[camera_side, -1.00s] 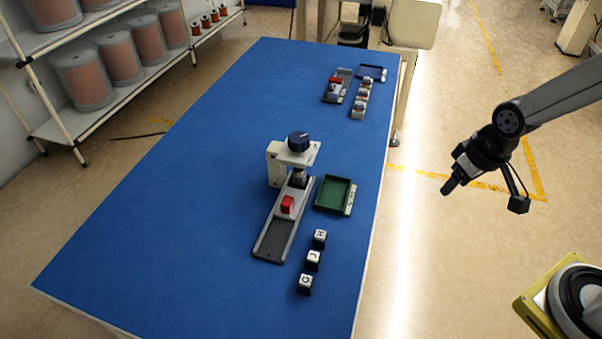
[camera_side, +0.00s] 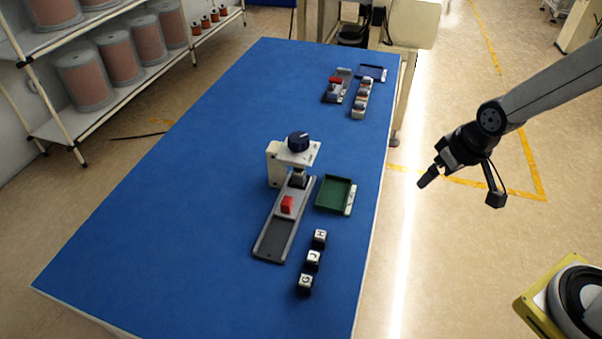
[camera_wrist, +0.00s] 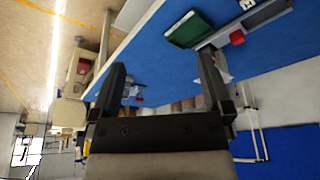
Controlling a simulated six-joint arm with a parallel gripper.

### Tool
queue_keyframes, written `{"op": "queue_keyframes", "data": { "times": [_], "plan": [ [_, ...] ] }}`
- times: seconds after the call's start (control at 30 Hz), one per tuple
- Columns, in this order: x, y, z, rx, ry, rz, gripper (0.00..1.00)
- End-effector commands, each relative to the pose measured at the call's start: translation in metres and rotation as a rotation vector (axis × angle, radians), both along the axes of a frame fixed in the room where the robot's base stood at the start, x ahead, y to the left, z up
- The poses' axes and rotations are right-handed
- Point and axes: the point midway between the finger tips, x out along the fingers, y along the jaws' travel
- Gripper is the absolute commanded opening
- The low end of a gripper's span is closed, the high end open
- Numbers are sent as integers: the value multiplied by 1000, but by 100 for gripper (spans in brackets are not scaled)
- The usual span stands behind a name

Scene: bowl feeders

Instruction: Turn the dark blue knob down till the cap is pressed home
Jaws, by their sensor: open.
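The dark blue knob (camera_side: 298,141) sits on top of a small white press (camera_side: 274,164) on the blue table. A dark part shows under the press head, above a grey slide track (camera_side: 275,238); I cannot tell how far the cap there is pressed. A red block (camera_side: 287,204) sits on the track and also shows in the wrist view (camera_wrist: 237,37). My gripper (camera_side: 428,178) is off the table's right side, well apart from the knob, open and empty. Its two fingers (camera_wrist: 162,85) show apart in the wrist view.
A green tray (camera_side: 334,208) lies right of the press. Several lettered keycaps (camera_side: 313,258) stand in front of it. A second group of small fixtures (camera_side: 350,90) is at the table's far end. The table's left side is clear.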

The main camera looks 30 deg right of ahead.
Motion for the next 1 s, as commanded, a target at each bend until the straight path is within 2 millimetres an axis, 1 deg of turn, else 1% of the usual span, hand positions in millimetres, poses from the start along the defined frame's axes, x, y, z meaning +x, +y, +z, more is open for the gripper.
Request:
{"op": "queue_keyframes", "data": {
  "times": [0.3, 0.5, 0.6, 0.7, 0.8, 0.9, 1.0],
  "plan": [
    [92, 42, -12, 31, -262, 41, 100],
    [145, 74, -22, 42, -445, 57, 100],
    [167, 90, -27, 45, -537, 61, 100],
    [186, 105, -33, 44, -626, 64, 100],
    [201, 119, -38, 42, -708, 63, 100],
    [212, 130, -42, 39, -774, 62, 100],
    [218, 136, -44, 35, -820, 60, 100]
  ]
}}
